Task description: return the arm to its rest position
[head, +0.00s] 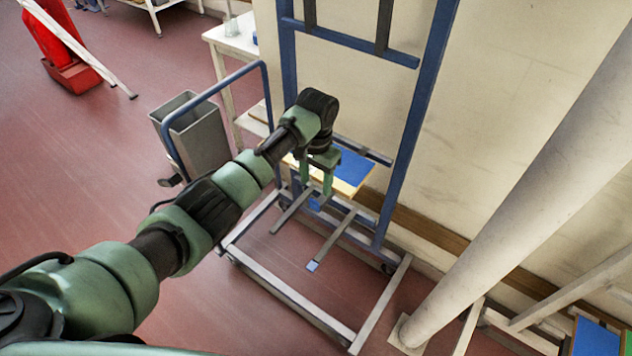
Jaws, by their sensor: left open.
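My left arm (185,225) reaches in from the lower left, stretched toward the blue rack. My left gripper (316,188) points down with its two green fingers apart. It is over or beside a blue-topped board with a light wooden edge (352,172) on the rack; whether it touches the board I cannot tell. Nothing shows between the fingers. The wrist hides part of the board and rack. My right gripper is out of view.
The blue wheeled rack (415,110) stands against the wall, with grey prongs (332,240) low down. A grey bin (195,135) is left of it. A pale round column (520,200) rises at right. A red object (55,45) stands far left.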

